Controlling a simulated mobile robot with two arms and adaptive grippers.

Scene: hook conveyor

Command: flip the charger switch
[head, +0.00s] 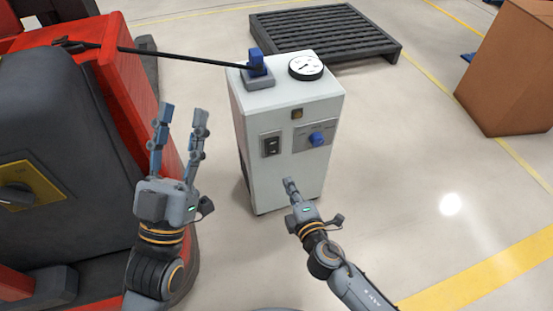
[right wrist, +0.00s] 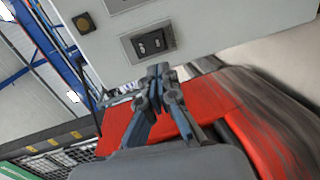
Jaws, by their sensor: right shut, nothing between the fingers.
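The charger is a white box (head: 285,175) standing on the floor in the head view. Its black rocker switch (head: 271,145) sits on the left of the front panel. The switch also shows in the right wrist view (right wrist: 149,42), just beyond the fingertips. My right gripper (head: 289,182) is shut and empty, in front of the box and below the switch; in the right wrist view its fingertips (right wrist: 158,72) are close together near the switch plate. I cannot tell whether they touch it. My left gripper (head: 183,112) is open and empty, left of the box.
A blue knob (head: 317,139) and an amber button (head: 297,114) are on the panel. A gauge (head: 306,67) and a blue plug (head: 256,62) with a black cable sit on top. A red vehicle (head: 125,85) stands left, a pallet (head: 325,32) behind, a cardboard box (head: 510,70) right.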

